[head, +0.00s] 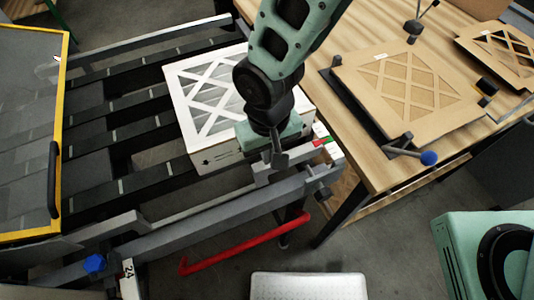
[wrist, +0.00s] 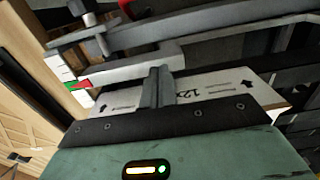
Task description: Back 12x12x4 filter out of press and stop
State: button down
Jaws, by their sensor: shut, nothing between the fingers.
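The 12x12x4 filter (head: 192,92), a white box with a diagonal lattice on top, lies on the dark slats, partly hidden by my arm. In the wrist view its side (wrist: 228,84) shows arrows and part of a "12x" print. My gripper (head: 278,160) points down at the filter's near right corner, beside the grey rail. In the wrist view the fingers (wrist: 158,84) are shut with nothing between them, in front of the filter's side. I cannot tell whether they touch it. The yellow-framed clear panel (head: 62,120) stands at the left, apart from the filter.
A grey rail (head: 215,212) runs along the near side, with a red bar (head: 245,245) below it. At the right, a wooden table (head: 375,165) holds a brown lattice filter (head: 405,90) in a clamp fixture. Bare slats lie left of the white filter.

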jog(key=shift+w+a+r, duration=0.1)
jog(key=shift+w+r, duration=0.2)
jog(key=shift+r, duration=0.45)
notch_tip(320, 180, up, 8)
jog(key=b, duration=0.2)
jog(key=shift+b, duration=0.35)
jog(key=shift+s, duration=0.1)
jog(key=s+d+f+n+b, duration=0.1)
jog(key=s+d+b, duration=0.2)
jog(key=d, duration=0.4)
jog(key=s+d+f+n+b, duration=0.1)
jog(key=s+d+f+b, duration=0.1)
jog(key=d, duration=0.6)
jog(key=s+b, duration=0.1)
jog(key=s, duration=0.1)
jog(key=shift+s+n+y+b, duration=0.3)
jog(key=shift+b, duration=0.1)
jog(key=shift+a+f, duration=0.1)
jog(key=shift+a, duration=0.05)
